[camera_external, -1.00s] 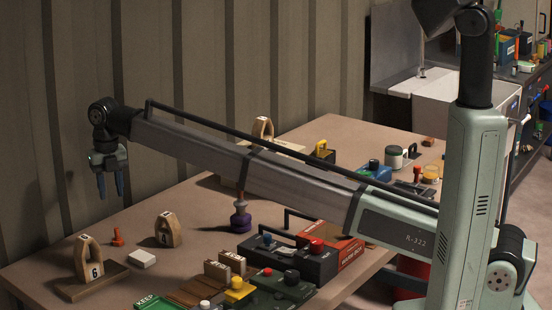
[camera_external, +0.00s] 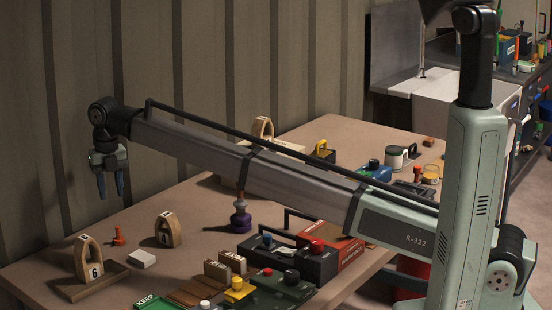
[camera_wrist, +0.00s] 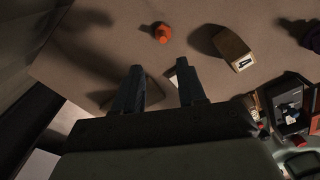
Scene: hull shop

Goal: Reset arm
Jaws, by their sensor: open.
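My gripper (camera_external: 110,184) hangs at the end of the outstretched arm, above the far left part of the table (camera_external: 205,205). Its fingers point down, spread apart with nothing between them. In the wrist view the two fingers of my gripper (camera_wrist: 160,90) show as dark shapes over the table top. A small orange peg-like piece (camera_external: 118,237) stands on the table below the gripper; it also shows in the wrist view (camera_wrist: 162,33). A wooden arch block marked 6 (camera_external: 90,260) stands on a wooden base to its left.
Another wooden arch block (camera_external: 167,230) and a white block (camera_external: 142,258) are nearby. A purple knobbed piece (camera_external: 240,220), a dark toolbox (camera_external: 290,262) and a green KEEP tray (camera_external: 158,302) lie further right. A corrugated wall (camera_external: 220,60) stands behind the table.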

